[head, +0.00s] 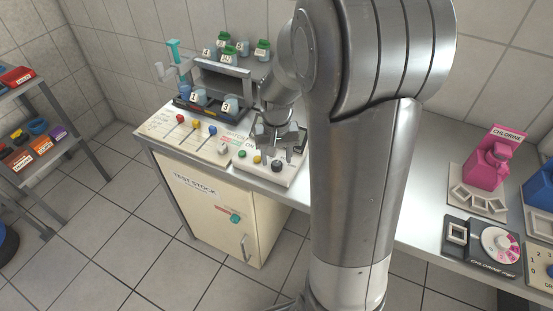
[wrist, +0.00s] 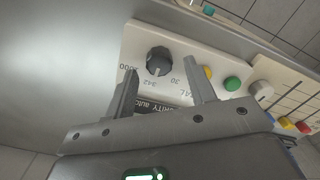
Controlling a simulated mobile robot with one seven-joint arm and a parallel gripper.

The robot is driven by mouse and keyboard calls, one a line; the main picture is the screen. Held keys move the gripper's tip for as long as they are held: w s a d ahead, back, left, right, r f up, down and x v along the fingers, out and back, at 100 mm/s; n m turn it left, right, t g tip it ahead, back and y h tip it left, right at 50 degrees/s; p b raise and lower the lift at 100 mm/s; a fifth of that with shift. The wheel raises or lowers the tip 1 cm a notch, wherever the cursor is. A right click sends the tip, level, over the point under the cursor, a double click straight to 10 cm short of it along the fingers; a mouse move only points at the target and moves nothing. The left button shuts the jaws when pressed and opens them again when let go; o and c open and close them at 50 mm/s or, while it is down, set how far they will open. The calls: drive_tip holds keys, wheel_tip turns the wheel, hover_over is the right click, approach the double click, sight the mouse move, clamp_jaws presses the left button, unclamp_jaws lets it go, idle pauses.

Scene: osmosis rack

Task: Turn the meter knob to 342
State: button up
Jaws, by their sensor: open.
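The meter knob (wrist: 158,62) is dark grey and round, on a cream meter panel (wrist: 188,45) with the printed marks 2000, 342 and 30 around it. In the head view the knob (head: 276,166) sits near the front right of the cream box. My gripper (wrist: 160,68) is open, with its fingers apart and the knob showing between their tips. I cannot tell whether either finger touches it. In the head view my gripper (head: 277,138) is over the box, pointing down. The knob's exact pointer direction is too small to read.
Yellow (wrist: 208,72) and green (wrist: 232,84) buttons and a light grey knob (wrist: 261,90) lie right of the meter knob. Coloured levers (head: 196,125) and numbered cups (head: 229,107) stand on the bench at left. A pink chlorine jug (head: 487,165) stands at right.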

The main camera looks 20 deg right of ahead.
sight(277, 164)
wheel_tip(277, 164, up, 9)
idle(0.3)
drive_tip(key=shift+r, duration=0.1)
drive_tip(key=s+a+r+t, duration=0.1)
drive_tip(key=s+r+t, duration=0.1)
drive_tip(key=s, duration=0.4)
drive_tip(key=s+a+r+n+t, duration=0.1)
drive_tip(key=s+r, duration=0.2)
drive_tip(key=s, duration=0.3)
drive_tip(key=s+a+r+n+t, duration=0.1)
drive_tip(key=s+a+r+t, duration=0.1)
drive_tip(key=s, duration=0.4)
drive_tip(key=shift+r+t, duration=0.3)
drive_tip(key=shift+r, duration=0.45)
